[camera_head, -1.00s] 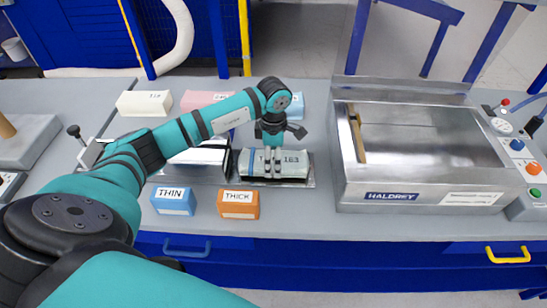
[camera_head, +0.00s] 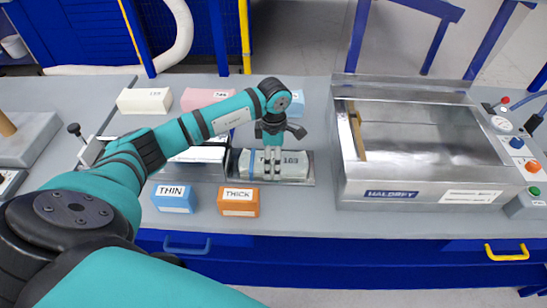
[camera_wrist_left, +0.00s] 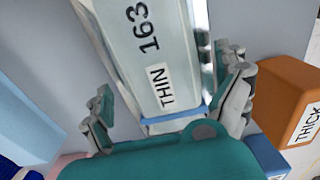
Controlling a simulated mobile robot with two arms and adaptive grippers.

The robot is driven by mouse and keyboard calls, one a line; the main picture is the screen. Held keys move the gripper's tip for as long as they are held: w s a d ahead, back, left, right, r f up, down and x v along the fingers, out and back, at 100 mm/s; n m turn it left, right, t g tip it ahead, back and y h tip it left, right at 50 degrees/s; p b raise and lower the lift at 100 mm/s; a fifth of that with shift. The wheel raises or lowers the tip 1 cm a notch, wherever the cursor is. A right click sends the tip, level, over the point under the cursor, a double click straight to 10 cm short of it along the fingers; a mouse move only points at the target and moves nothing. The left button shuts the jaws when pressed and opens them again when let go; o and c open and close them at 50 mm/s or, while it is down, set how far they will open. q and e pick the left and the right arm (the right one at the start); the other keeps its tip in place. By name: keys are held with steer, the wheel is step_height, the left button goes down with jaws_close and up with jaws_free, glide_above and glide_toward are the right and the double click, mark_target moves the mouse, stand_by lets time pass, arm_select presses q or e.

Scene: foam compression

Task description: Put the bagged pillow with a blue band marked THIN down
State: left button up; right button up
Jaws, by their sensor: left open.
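The bagged pillow (camera_head: 294,166) is a pale block in clear film, marked 163, with a blue band near its left end in the head view. It lies flat on a thin metal plate (camera_head: 309,181) on the bench. In the left wrist view the pillow (camera_wrist_left: 150,50) shows a THIN label, 163 and the blue band. My left gripper (camera_head: 272,176) is over the pillow, pointing down. In the left wrist view the gripper (camera_wrist_left: 172,92) is open, with one finger on each side of the pillow; contact is unclear. My right gripper is not in view.
A blue THIN block (camera_head: 173,200) and an orange THICK block (camera_head: 239,203) stand in front. A metal HALDREY machine (camera_head: 400,195) stands to the right. A shiny metal box (camera_head: 203,165) adjoins the plate's left side. Cream (camera_head: 144,101) and pink (camera_head: 200,99) blocks lie behind.

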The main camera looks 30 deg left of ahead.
mark_target(273, 160)
arm_select(q)
step_height(273, 160, up, 12)
steer(key=b, duration=0.3)
steer(key=shift+f, duration=0.2)
steer(key=shift+f, duration=0.1)
